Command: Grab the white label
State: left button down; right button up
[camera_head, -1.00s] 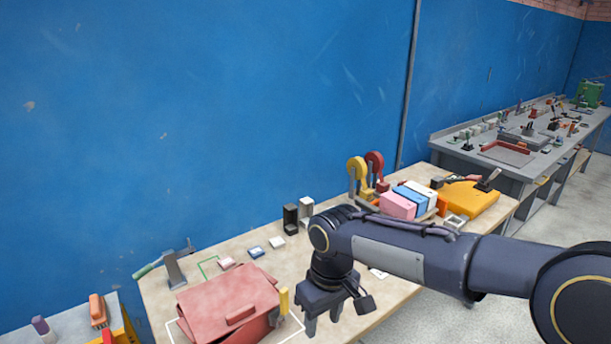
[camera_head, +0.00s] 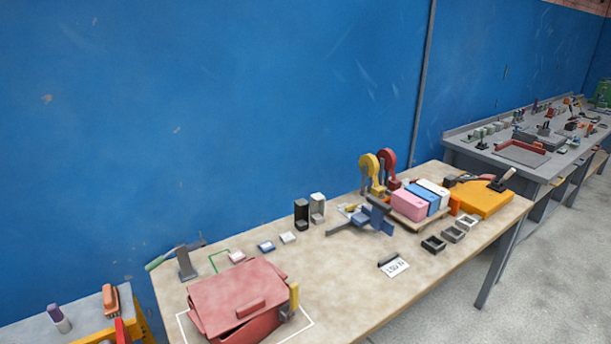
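The white label (camera_head: 397,267) lies flat on the wooden table (camera_head: 340,285), right of the middle and close to the front edge. It carries dark printed letters that are partly legible. A small black piece (camera_head: 387,258) sits at its upper left edge, touching or overlapping it; I cannot tell which. Neither of my grippers shows in the head view now. Nothing covers the rest of the label.
A red case (camera_head: 235,295) stands front left inside a white outline. A blue-grey tool (camera_head: 370,217) lies behind the label. Small dark trays (camera_head: 434,244) and pink, blue and white boxes (camera_head: 409,204) are to the right. Bare table lies between case and label.

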aim_at(288, 238)
jog(key=i+l+u, duration=0.1)
jog(key=u, duration=0.7)
jog(key=i+l+u, duration=0.1)
jog(key=l+u, duration=0.3)
jog(key=l, duration=0.2)
jog(key=l+u, duration=0.45)
jog(key=l, duration=0.15)
jog(key=l+u, duration=0.1)
jog(key=l, duration=1.05)
